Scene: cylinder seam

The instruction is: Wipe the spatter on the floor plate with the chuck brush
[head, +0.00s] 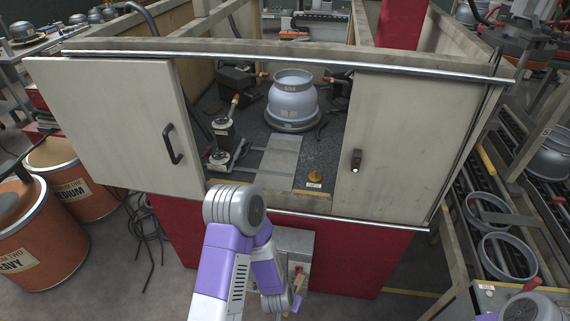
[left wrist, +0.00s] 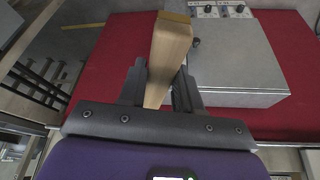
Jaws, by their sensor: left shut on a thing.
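In the head view my left arm comes up from the bottom centre and bends down, so the wooden piece (head: 296,303) shows low in front of the booth's red lower panel, outside the opening. The dark, speckled floor plate (head: 318,150) lies inside the booth, with paler grey plates across its middle. I cannot clearly tell spatter from its speckle. My right gripper is out of view.
A grey metal cylinder (head: 293,95) stands on the floor plate. A clamp-like tool (head: 222,145) is left of it, a small brass piece (head: 314,177) near the front sill. Pale doors (head: 125,125) flank the opening. A grey control box (left wrist: 228,65) is on the red front.

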